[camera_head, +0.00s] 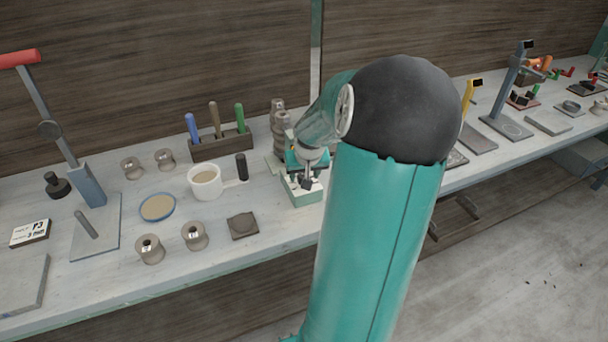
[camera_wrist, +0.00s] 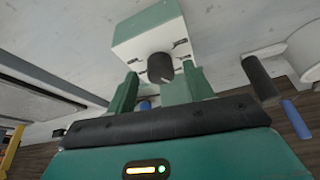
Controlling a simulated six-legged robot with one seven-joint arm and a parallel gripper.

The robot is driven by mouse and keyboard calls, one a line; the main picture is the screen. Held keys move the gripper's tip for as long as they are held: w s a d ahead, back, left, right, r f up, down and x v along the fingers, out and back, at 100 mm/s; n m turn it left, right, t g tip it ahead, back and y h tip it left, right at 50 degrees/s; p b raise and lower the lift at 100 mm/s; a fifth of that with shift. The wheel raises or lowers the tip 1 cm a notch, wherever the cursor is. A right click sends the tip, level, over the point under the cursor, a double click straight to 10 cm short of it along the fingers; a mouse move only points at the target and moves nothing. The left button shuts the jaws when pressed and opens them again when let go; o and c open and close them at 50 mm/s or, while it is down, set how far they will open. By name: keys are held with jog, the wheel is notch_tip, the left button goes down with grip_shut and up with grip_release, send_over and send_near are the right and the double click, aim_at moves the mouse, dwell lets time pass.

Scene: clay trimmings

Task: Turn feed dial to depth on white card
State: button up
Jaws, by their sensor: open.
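The feed dial is a dark round knob (camera_wrist: 160,67) with a pale pointer line, on the white face of a green and white block (camera_wrist: 150,32). In the head view the block (camera_head: 303,193) stands near the bench's front edge, with the dark knob (camera_head: 306,182) partly hidden by my gripper (camera_head: 308,172). In the wrist view my gripper (camera_wrist: 160,78) is open, its green fingers either side of the knob; I cannot tell whether they touch it. Small dark marks surround the knob, too small to read. The white card (camera_head: 30,233) at far left shows "P3" and "3 mm".
A white cup (camera_head: 204,181), a dark cylinder (camera_head: 242,167), a blue-rimmed dish (camera_head: 157,207), several spools (camera_head: 193,236) and a dark square piece (camera_head: 242,225) stand left of the block. A tool rack (camera_head: 221,143) and a stacked grey column (camera_head: 280,120) are behind. A red-handled lever (camera_head: 46,100) rises at left.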

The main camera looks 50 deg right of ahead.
jog(key=shift+w+d+f, duration=0.15)
jog(key=shift+w+f, duration=0.05)
jog(key=shift+f, duration=0.25)
jog(key=shift+c, duration=0.4)
jog(key=c, duration=0.9)
jog(key=shift+w+m, duration=0.1)
jog(key=shift+m, duration=0.4)
jog(key=shift+w+m+g+h, duration=0.1)
jog(key=shift+m+g+h, duration=0.35)
jog(key=shift+m, duration=0.75)
jog(key=shift+w+m+g+h, duration=0.15)
jog(key=shift+m+g, duration=0.35)
jog(key=shift+m, duration=0.85)
jog(key=shift+s+m+g+h, duration=0.15)
jog(key=shift+m+g, duration=0.3)
jog(key=shift+m, duration=0.9)
